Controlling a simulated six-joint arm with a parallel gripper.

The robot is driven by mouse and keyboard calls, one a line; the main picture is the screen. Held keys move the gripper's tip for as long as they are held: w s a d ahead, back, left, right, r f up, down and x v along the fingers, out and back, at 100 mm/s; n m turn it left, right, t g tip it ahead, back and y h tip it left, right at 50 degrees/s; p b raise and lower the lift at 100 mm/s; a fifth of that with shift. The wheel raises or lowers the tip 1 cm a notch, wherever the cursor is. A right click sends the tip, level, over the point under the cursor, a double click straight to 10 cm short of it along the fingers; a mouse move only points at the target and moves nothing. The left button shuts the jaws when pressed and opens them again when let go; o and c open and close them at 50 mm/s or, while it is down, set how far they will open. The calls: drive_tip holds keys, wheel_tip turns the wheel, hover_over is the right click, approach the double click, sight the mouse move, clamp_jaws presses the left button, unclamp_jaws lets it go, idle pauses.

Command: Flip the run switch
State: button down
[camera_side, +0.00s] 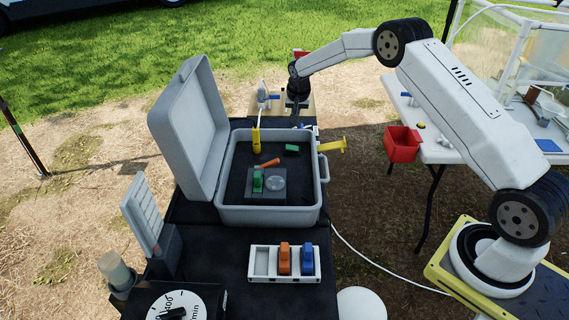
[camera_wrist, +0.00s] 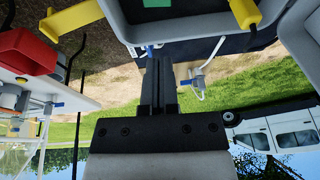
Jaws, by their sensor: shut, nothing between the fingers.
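I cannot tell for sure which part is the run switch. In the open grey case (camera_side: 224,214), a dark plate carries a green upright piece (camera_side: 257,181) beside a round silver disc (camera_side: 275,184). My gripper (camera_side: 297,122) is beyond the far side of the case, pointing down and touching none of these. In the wrist view my gripper (camera_wrist: 158,62) has its black fingers together and empty.
The raised case lid (camera_side: 188,128) stands at the left. A yellow handle (camera_side: 331,146) sticks out at right. A white holder (camera_side: 262,264) has orange and blue pieces. A red bin (camera_side: 401,145) hangs on the right table. A small bench (camera_side: 262,104) stands behind the case.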

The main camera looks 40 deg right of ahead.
hover_over(289, 148)
drive_tip(key=s, duration=0.1)
drive_tip(key=shift+s+d+f, duration=0.1)
drive_tip(key=shift+d+f, duration=0.05)
drive_tip(key=shift+f, duration=2.2)
drive_tip(key=shift+s+d+f, duration=0.1)
drive_tip(key=shift+f, duration=2.2)
drive_tip(key=shift+w+a+f, duration=0.15)
drive_tip(key=shift+w+f, duration=0.05)
drive_tip(key=shift+f, duration=0.85)
drive_tip(key=shift+w+a+f, duration=0.15)
drive_tip(key=shift+w+f, duration=0.05)
drive_tip(key=shift+f, duration=0.8)
drive_tip(key=shift+f, duration=0.2)
drive_tip(key=shift+w+a+f, duration=0.1)
drive_tip(key=shift+f, duration=0.1)
